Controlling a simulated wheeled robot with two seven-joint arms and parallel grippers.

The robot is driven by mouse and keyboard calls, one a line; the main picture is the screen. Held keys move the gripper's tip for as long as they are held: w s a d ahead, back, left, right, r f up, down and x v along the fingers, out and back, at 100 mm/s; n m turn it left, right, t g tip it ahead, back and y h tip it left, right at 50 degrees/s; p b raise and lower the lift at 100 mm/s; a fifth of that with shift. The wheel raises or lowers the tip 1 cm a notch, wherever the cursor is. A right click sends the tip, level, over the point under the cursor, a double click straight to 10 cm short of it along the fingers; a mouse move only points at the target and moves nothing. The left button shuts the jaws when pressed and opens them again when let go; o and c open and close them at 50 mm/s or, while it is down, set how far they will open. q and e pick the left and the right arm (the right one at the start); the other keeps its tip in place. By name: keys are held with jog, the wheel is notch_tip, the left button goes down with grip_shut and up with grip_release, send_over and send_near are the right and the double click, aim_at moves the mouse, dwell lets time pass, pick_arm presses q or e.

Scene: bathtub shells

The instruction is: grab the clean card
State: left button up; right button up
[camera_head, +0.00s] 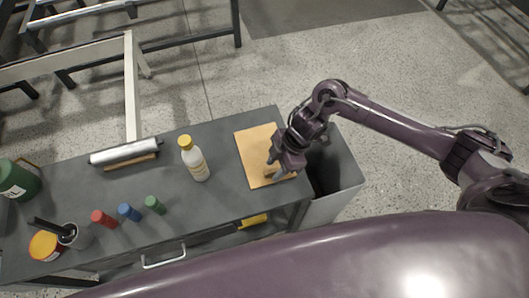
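A flat tan-orange card (252,152) lies on the right part of the dark grey workbench top (222,139). My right gripper (271,170) is pointed down over the card's right side, with its fingertips at or just above the surface. The wrist hides part of the card's right edge. I cannot tell whether the fingers touch the card or how far apart they are. My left gripper is not in view.
A yellow-capped bottle (195,160) stands left of the card. Red (103,218), blue (129,212) and green (155,205) cylinders, a roll (124,152), a cup (76,237) and cans stand further left. A grey bin (343,165) stands beside the bench's right end.

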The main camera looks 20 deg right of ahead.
jog(key=shift+a+f, duration=0.25)
jog(key=shift+f, duration=0.35)
grip_shut()
jog(key=shift+r, duration=0.15)
